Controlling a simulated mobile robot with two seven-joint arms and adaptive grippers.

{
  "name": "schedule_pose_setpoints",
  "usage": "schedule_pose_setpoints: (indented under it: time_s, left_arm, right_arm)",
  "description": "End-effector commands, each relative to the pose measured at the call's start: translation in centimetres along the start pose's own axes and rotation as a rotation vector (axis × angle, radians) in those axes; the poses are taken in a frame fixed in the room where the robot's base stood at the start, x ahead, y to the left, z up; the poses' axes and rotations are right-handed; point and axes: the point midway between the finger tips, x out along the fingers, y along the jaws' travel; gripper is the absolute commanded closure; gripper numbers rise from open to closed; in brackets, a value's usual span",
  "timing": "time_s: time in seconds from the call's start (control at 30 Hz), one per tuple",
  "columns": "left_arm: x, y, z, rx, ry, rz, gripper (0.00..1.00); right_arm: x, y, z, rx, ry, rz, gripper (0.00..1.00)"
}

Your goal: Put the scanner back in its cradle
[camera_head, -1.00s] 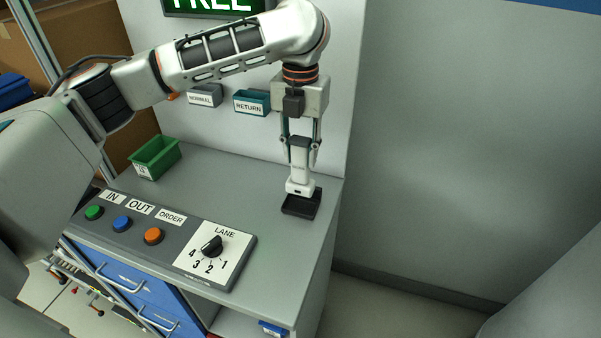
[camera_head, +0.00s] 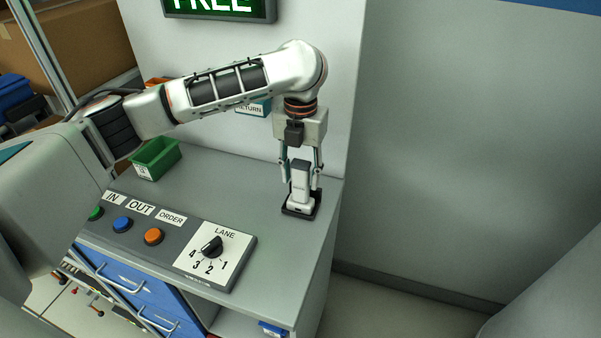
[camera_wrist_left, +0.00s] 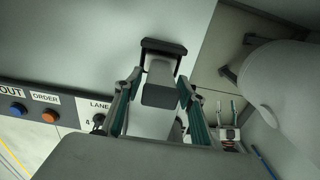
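The white and grey scanner (camera_head: 300,188) stands upright with its wide base down in the black cradle tray (camera_head: 302,215) at the counter's right end. Whether the base is fully seated is hard to tell.
A control panel with coloured buttons (camera_head: 122,224) and a lane knob (camera_head: 212,245) lies left of the cradle. A green bin (camera_head: 155,158) stands at the back left. The wall (camera_head: 235,120) rises behind. The counter's right edge is close to the cradle.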

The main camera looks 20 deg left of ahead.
Motion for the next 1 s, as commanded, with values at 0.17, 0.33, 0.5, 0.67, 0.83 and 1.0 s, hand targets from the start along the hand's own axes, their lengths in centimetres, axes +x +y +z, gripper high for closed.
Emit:
schedule_pose_setpoints:
  time_s: [0.17,0.33,0.5,0.67,0.83,1.0]
  left_arm:
    - [0.0,0.0,0.0,0.000,0.000,0.000,0.55]
    - [-0.1,0.0,0.0,0.000,0.000,0.000,0.55]
    - [-1.5,0.1,0.1,0.001,-0.003,0.001,0.55]
    - [-4.6,0.0,0.1,0.000,-0.005,0.001,0.55]
    - [-8.1,0.0,0.1,0.000,-0.004,0.001,0.55]
    - [-10.7,0.0,0.1,0.000,-0.002,0.002,0.55]
  right_arm:
    - [0.0,-0.2,-0.1,0.005,0.000,-0.002,0.60]
    - [0.0,-0.3,0.0,0.005,0.000,-0.003,0.60]
    - [0.1,-0.3,0.0,0.004,0.000,-0.003,0.60]
    - [0.0,-0.2,0.1,-0.001,-0.001,-0.004,0.60]
    - [0.0,0.0,0.2,-0.009,-0.002,-0.004,0.60]
    - [0.0,0.0,0.2,-0.010,-0.002,-0.004,0.60]
